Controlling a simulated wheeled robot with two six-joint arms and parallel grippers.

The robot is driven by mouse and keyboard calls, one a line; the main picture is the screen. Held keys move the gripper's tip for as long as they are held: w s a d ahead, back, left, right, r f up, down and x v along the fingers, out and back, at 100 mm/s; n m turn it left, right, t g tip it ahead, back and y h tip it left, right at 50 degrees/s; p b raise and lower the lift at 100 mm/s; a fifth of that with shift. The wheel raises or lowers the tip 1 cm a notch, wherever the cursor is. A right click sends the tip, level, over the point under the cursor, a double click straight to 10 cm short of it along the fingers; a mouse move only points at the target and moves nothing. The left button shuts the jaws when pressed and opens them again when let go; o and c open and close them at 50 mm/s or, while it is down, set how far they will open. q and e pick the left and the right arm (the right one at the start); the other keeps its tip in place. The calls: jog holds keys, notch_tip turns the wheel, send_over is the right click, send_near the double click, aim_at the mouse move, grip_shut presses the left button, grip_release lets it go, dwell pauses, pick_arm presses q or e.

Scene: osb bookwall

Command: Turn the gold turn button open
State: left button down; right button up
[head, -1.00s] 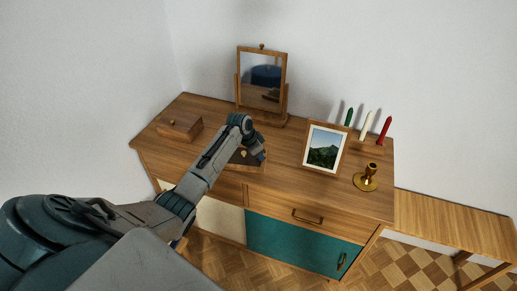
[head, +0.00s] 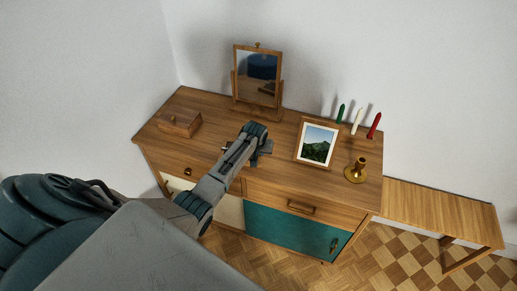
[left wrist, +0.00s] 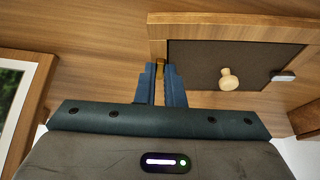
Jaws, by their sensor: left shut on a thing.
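The gold turn button (left wrist: 160,70) shows small at the tips of my left fingers in the left wrist view, at the edge of a wooden frame (left wrist: 157,40). The frame surrounds a dark panel (left wrist: 205,62) with a pale round knob (left wrist: 228,78). My left gripper (left wrist: 161,78) is shut on the gold turn button, with a finger on each side of it; the fingers hide part of it. In the head view my left gripper (head: 266,147) is over the sideboard top, and my arm hides most of the frame and the button. My right gripper is not in view.
The sideboard (head: 290,120) carries a mirror (head: 258,78), a small wooden box (head: 179,124), a framed picture (head: 317,145) and a brass candlestick (head: 356,171). Green, white and red candles (head: 374,125) stand at the back right. A low bench (head: 430,210) is at the right.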

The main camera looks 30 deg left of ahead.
pick_arm(q)
jog(key=shift+d+n, duration=0.1)
jog(key=shift+n, duration=0.5)
jog(key=c, duration=1.5)
grip_release()
jog(key=shift+r, duration=0.1)
jog(key=b+v, duration=0.2)
jog(key=v, duration=0.8)
jog(key=shift+d+r, duration=0.2)
jog(key=shift+r, duration=0.1)
